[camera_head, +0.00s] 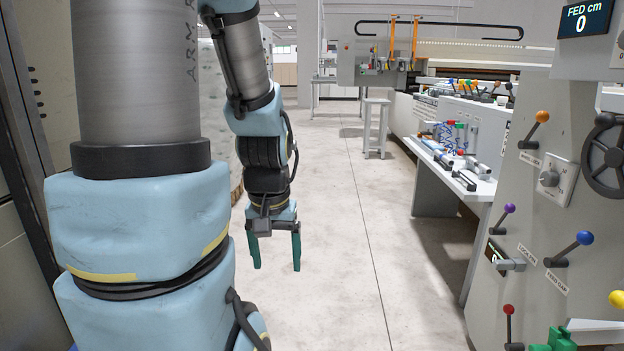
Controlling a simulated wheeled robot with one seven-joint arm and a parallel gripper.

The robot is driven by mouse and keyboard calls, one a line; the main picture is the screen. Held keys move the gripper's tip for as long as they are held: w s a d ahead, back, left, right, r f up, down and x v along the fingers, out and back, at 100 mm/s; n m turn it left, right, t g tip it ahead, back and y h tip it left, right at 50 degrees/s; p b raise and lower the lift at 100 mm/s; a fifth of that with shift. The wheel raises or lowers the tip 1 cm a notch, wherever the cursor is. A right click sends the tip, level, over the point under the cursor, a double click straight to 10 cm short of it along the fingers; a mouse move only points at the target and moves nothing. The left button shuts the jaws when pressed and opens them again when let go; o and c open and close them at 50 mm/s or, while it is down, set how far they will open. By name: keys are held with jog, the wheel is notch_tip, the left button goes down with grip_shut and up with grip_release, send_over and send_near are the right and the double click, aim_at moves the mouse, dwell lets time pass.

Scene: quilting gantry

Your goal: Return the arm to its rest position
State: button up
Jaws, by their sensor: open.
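My gripper (275,252) hangs at the end of my blue and grey arm, left of the picture's middle. Its two green fingers point down and stand apart, with nothing between them. It is above the bare floor and apart from the machines. My own large arm links fill the left side of the view and hide what lies behind them.
A grey machine panel (560,120) with coloured levers and a black handwheel (605,158) stands close on the right. Beyond it is a shelf (462,178) with small items. A stool (376,128) stands farther back. The floor (345,250) in the middle is clear.

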notch_tip(320, 180, up, 22)
jog(key=p, duration=2)
jog(key=shift+r+p, duration=0.25)
jog(key=shift+p, duration=0.15)
